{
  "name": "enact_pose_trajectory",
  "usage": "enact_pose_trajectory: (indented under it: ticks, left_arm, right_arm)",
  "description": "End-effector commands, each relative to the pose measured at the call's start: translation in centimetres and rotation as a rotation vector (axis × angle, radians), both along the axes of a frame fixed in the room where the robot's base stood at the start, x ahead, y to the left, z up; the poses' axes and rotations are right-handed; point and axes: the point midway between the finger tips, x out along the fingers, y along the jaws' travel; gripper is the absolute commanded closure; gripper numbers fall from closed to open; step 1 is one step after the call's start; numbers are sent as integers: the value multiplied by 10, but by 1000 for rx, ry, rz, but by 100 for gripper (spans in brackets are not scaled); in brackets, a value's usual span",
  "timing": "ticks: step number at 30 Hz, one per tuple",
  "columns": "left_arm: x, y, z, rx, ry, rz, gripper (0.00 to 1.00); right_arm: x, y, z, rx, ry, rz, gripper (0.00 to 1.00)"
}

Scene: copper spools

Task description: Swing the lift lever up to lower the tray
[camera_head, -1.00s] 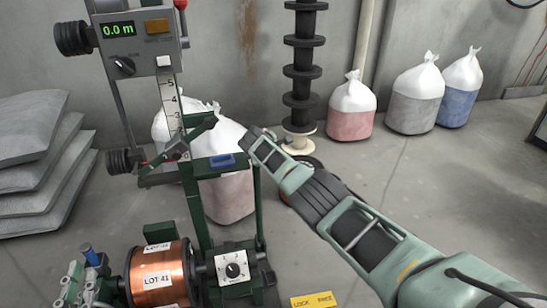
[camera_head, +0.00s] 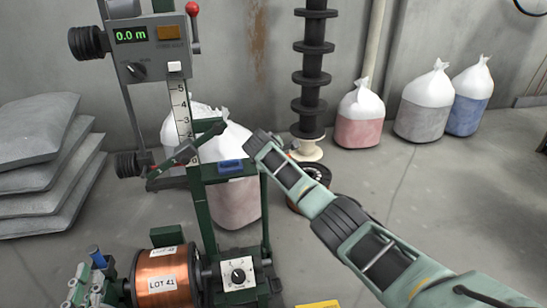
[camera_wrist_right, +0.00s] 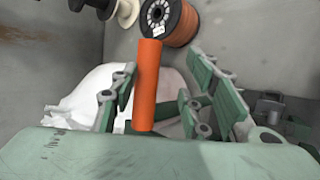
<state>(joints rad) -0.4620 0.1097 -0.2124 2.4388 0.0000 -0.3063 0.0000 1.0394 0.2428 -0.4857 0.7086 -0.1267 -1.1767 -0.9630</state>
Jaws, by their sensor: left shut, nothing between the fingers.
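A long orange cylindrical grip (camera_wrist_right: 147,85) stands upright in the right wrist view. My right gripper (camera_wrist_right: 160,70) has its fingers apart on either side of it, with a visible gap on the right. What the grip's lower end joins is hidden. In the head view my right arm hides its own fingers. My left gripper (camera_head: 88,287) is at the lower left, shut and empty, beside the copper spool (camera_head: 165,278) marked LOT 41. A blue-topped post (camera_head: 97,259) is just behind it. I cannot make out the tray clearly.
Stacked sacks (camera_head: 40,170) are farther left. White-topped bags (camera_head: 361,115) and a dark ribbed column (camera_head: 312,70) are behind. The floor at right is bare.

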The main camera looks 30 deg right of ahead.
Motion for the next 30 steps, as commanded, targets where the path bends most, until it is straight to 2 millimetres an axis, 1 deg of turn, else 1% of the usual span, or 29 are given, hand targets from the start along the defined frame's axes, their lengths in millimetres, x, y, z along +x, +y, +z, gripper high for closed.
enact_pose_trajectory:
  ticks: [15,18,23,30]
  left_arm:
    - [0,0,0,0,0,0,100]
    - [0,0,0,0,0,0,100]
    - [0,0,0,0,0,0,100]
    - [0,0,0,0,-1,0,100]
  right_arm:
    - [-33,35,49,0,-4,2,57]
    - [-39,40,55,-1,-3,2,57]
    - [-43,44,60,-1,-2,1,57]
    - [-43,44,61,-1,-2,1,57]
